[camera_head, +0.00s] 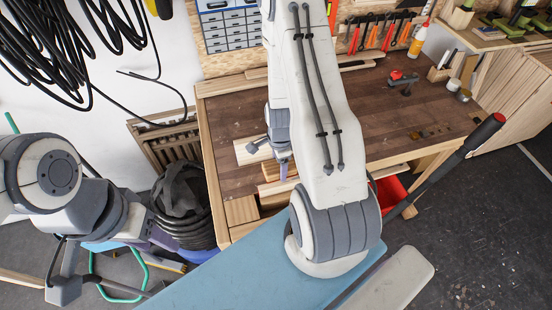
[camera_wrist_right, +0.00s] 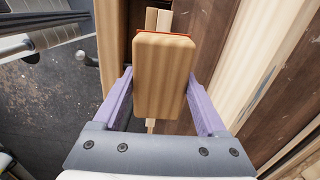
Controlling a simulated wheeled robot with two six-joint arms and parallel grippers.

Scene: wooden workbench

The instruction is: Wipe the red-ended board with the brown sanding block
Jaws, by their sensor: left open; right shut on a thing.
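The brown sanding block (camera_wrist_right: 164,78) is a tan wooden block with a thin red edge at its far side. My right gripper (camera_wrist_right: 162,95) is shut on it, one purple finger on each side. In the head view my right gripper (camera_head: 283,168) is low over the near left part of the workbench, and my arm hides much there. Narrow pale boards (camera_wrist_right: 158,18) run beneath and beyond the block. In the head view a pale board (camera_head: 252,151) lies by the gripper. I cannot tell a red end on any board. My left gripper (camera_head: 158,239) is open, off the bench at left.
The workbench top (camera_head: 230,115) is mostly bare. A small clamp-like tool with a red knob (camera_head: 398,76) stands far right, with small containers beyond. A drawer cabinet (camera_head: 226,25) and red-handled tools (camera_head: 388,34) are at the back. A black bin (camera_head: 183,200) stands left of the bench.

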